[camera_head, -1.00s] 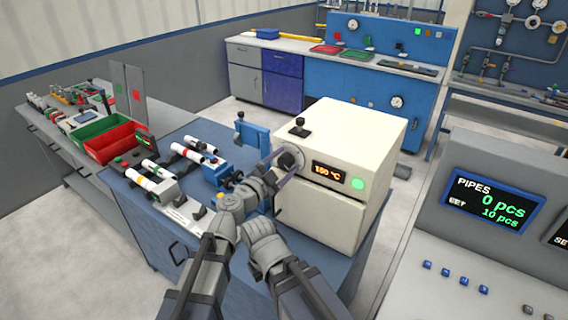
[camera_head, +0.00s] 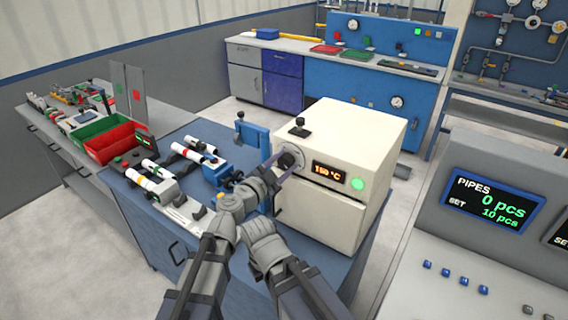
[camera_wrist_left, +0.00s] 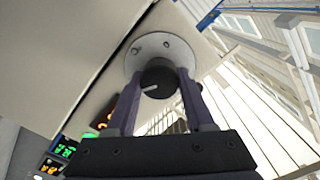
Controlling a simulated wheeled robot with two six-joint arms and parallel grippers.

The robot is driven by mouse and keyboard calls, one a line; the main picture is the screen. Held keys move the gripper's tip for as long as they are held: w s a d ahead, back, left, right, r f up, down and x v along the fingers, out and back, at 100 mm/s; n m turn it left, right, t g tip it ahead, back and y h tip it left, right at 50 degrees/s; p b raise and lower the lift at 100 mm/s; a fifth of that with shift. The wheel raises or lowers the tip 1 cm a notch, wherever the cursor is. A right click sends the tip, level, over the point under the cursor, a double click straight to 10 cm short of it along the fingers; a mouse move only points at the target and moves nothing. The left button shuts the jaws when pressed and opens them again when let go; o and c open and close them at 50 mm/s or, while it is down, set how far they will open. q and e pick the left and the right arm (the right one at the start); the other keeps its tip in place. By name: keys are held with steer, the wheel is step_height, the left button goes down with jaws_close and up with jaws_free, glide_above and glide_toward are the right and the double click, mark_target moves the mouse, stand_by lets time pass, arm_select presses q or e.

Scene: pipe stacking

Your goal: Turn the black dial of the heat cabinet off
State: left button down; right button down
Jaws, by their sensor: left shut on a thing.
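The cream heat cabinet (camera_head: 335,215) stands on the blue bench, with a lit display reading about 150 °C (camera_head: 329,174) and a lit green lamp (camera_head: 358,184). Its black dial (camera_head: 288,160) sits on a round grey plate on the front, left of the display. My left gripper (camera_head: 281,164) is shut on the dial. In the left wrist view the dial (camera_wrist_left: 157,78), with a pale pointer mark, lies between the two fingers of my left gripper (camera_wrist_left: 158,84). The fingers partly hide the dial's sides.
A black knob (camera_head: 299,128) stands on the cabinet's top. White pipes (camera_head: 193,153) and a blue fixture (camera_head: 254,138) are on the bench to the left. Red bins (camera_head: 110,145) stand farther left. A console with a pipe counter (camera_head: 494,198) is at the right.

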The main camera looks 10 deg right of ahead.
arm_select(q)
steer(key=n, duration=0.5)
steer(key=shift+n, duration=0.4)
steer(key=n, duration=1.2)
steer(key=shift+a+n, duration=0.1)
steer(key=shift+n, duration=0.3)
steer(key=n, duration=0.6)
steer(key=shift+w+f, duration=0.1)
steer(key=n, duration=0.5)
steer(key=shift+n, duration=0.4)
steer(key=n, duration=0.5)
steer(key=shift+f, duration=0.1)
steer(key=n, duration=0.5)
steer(key=shift+n, duration=0.4)
steer(key=n, duration=0.6)
